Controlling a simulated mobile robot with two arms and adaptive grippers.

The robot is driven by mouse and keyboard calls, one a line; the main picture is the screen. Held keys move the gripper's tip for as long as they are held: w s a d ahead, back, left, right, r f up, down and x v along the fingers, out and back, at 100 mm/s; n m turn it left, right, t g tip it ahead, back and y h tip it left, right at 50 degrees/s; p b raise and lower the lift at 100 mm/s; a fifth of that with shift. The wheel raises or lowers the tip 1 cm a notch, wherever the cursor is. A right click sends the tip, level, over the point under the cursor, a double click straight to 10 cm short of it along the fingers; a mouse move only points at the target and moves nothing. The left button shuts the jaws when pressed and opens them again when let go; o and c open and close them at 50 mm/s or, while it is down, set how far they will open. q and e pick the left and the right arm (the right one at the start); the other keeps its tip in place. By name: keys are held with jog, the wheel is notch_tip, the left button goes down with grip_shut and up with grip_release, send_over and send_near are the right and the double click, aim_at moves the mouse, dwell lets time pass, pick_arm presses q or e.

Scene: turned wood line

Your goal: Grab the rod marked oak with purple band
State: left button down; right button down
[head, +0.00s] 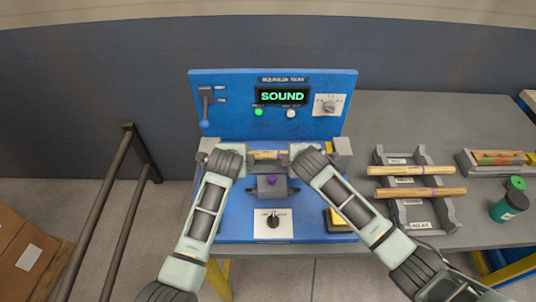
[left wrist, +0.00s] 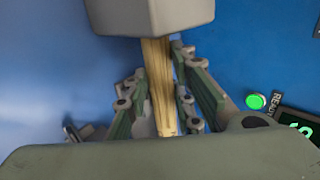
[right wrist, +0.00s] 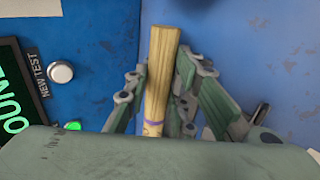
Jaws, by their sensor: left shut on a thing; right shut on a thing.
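A pale wooden rod (head: 267,155) lies level across the front of the blue squeeze-test stand (head: 272,226). My left gripper (head: 246,157) is shut on its left part. In the left wrist view the rod (left wrist: 159,85) runs between the fingers and under a grey block (left wrist: 150,15). My right gripper (head: 291,155) is shut on its right part. In the right wrist view the rod (right wrist: 160,75) has a bare free end and a purple band (right wrist: 152,122) close to the wrist. No wood marking is readable on it.
The screen (head: 282,96) reads SOUND. On the right, a rack (head: 413,213) carries two more rods (head: 411,170) (head: 420,192).

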pick_arm(q)
jog(key=shift+r, duration=0.15)
pick_arm(e)
jog(key=shift+r, duration=0.15)
